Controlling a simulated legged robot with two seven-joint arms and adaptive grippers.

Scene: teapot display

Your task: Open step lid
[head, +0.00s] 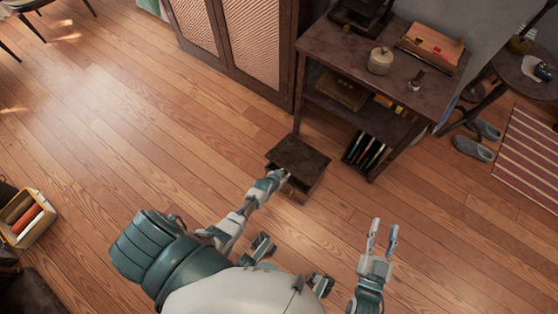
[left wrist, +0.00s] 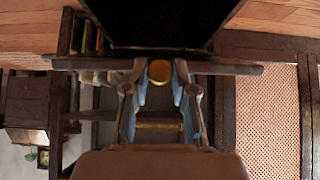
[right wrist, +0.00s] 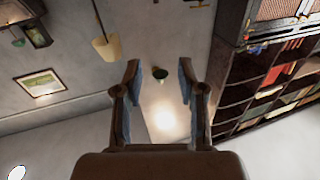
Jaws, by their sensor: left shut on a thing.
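The step (head: 306,157) is a low dark wooden box on the floor, in front of the side table and cabinet. My right gripper (head: 382,236) is open and empty, held out over the floor to the right, well apart from the step.
A dark side table (head: 400,68) with a lidded pot (head: 380,61) stands behind the step. A cabinet (head: 252,45) with woven doors is at the back. Slippers (head: 472,149) and a striped rug (head: 530,150) lie right.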

